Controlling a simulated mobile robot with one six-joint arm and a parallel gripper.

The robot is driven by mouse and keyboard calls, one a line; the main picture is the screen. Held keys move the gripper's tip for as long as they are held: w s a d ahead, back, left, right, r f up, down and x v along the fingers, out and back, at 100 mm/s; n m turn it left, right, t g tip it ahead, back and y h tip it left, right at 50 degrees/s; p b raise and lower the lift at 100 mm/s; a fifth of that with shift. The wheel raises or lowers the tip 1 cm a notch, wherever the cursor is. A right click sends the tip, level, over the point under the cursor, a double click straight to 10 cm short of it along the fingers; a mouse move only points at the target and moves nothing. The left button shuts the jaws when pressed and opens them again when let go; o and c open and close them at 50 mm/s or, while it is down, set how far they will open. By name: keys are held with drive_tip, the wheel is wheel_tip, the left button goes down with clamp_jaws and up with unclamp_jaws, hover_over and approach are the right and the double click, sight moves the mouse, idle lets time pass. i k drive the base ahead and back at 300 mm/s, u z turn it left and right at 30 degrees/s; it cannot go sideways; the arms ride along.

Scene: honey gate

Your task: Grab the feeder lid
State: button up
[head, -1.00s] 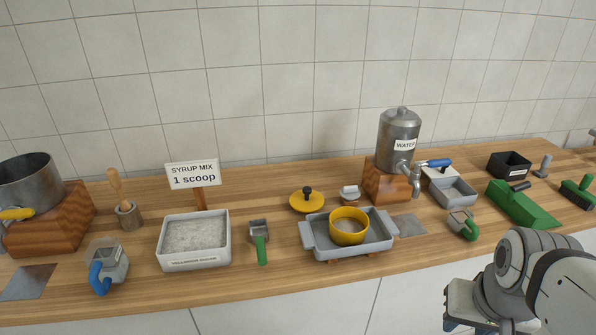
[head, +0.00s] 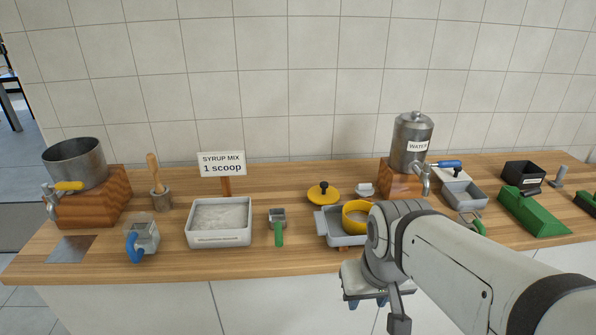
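The feeder lid is a yellow disc (head: 323,195) with a black knob on top. It lies on the wooden counter behind the grey tray (head: 330,228). A yellow feeder bowl (head: 352,220) stands in that tray, partly hidden by my arm. My gripper (head: 367,301) hangs in front of the counter's front edge, low and to the right of the lid, well apart from it. Its two blue fingertips show with a gap between them, and nothing is seen in it.
Left of the lid are a green-handled scoop (head: 278,226), a white powder tray (head: 220,238) and a sign (head: 222,164). A small white-topped item (head: 365,189) and the water urn (head: 411,146) on its wooden block stand to the right. A tiled wall is behind.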

sight(323, 194)
drive_tip(key=z, duration=0.05)
drive_tip(key=i, duration=1)
drive_tip(key=u, duration=0.05)
